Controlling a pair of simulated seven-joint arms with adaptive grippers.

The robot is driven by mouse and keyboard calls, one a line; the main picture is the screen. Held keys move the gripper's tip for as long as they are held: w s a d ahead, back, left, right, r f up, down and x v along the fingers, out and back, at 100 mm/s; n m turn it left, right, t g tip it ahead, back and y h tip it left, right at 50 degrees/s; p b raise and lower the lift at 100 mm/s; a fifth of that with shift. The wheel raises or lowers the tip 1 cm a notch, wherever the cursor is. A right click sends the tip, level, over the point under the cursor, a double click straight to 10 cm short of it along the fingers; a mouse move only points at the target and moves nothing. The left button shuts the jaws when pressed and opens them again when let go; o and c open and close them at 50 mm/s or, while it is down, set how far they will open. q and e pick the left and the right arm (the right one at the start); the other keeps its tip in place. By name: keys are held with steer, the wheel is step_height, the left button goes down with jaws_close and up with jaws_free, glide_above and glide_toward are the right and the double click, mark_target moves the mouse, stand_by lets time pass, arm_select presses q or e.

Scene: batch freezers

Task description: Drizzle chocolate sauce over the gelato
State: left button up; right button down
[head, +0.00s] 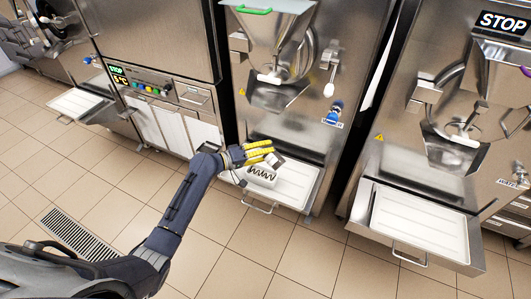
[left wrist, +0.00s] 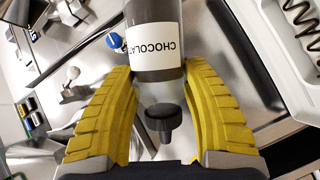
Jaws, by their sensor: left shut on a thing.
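My left gripper (head: 262,155) reaches in from the left in the head view, its yellow fingers shut on a chocolate sauce bottle (head: 277,160). In the left wrist view the bottle (left wrist: 155,42) lies between both yellow fingers (left wrist: 160,105). It has a white label reading CHOCOLATE, dark contents and a black knob-like end toward the palm. My right gripper is not in view.
Another freezer with an empty tray (head: 420,222) stands at right. A control panel unit (head: 160,88) stands at left. The tiled floor in front is clear.

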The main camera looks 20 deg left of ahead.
arm_select(q)
steer(key=shift+r, duration=0.15)
steer(key=shift+r+m+y, duration=1)
steer(key=shift+r+m, duration=0.2)
steer(key=shift+m, duration=0.5)
steer(key=m+y, duration=0.1)
steer(key=r+m+y, duration=0.1)
steer(key=m, duration=0.1)
steer(key=shift+t, duration=0.3)
steer(key=m+y, duration=0.1)
steer(key=r+m, duration=0.1)
steer(key=shift+m+t+y, duration=0.4)
steer(key=s+d, duration=0.3)
steer(key=s, duration=1.1)
steer(key=shift+s+d, duration=0.25)
steer(key=shift+d, duration=0.15)
